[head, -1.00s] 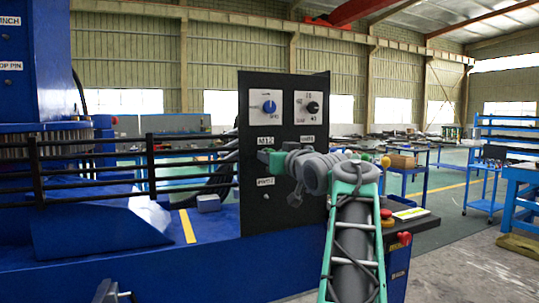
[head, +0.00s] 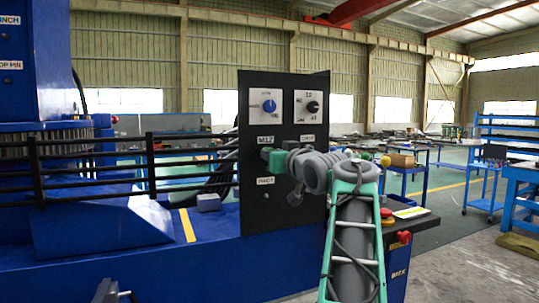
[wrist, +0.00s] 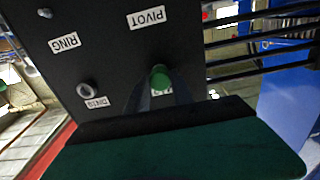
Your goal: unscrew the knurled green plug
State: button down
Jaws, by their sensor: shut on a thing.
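The green plug (wrist: 160,77) sits on the face of a black panel (wrist: 110,50) in the wrist view. Its round end shows between my two dark fingers. My gripper (wrist: 158,92) is shut on the plug, with a finger on each side of it. In the head view my gripper (head: 266,155) is at the left half of the upright black panel (head: 290,215), under two dials. The plug cannot be told apart from my green gripper there. The knurling is too small to make out.
A blue dial (head: 269,106) and a black dial (head: 312,106) sit above my gripper. In the wrist view a grey fitting (wrist: 86,90) stands beside the plug. Black rails (head: 190,165) run left of the panel. A red button (head: 386,216) is at its lower right.

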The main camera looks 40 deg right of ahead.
dwell(0.4)
jog(key=n+b, duration=0.3)
jog(key=n, duration=0.2)
jog(key=shift+s+a+n+b, duration=0.2)
jog(key=shift+s+n+b, duration=0.35)
jog(key=shift+s+n, duration=0.15)
jog(key=shift+s+a+n+b, duration=0.25)
jog(key=shift+s+n+b, duration=0.35)
jog(key=shift+s+n, duration=0.1)
jog(key=shift+s+a+n+b, duration=0.2)
jog(key=shift+s+n+b, duration=0.4)
jog(key=shift+n, duration=0.1)
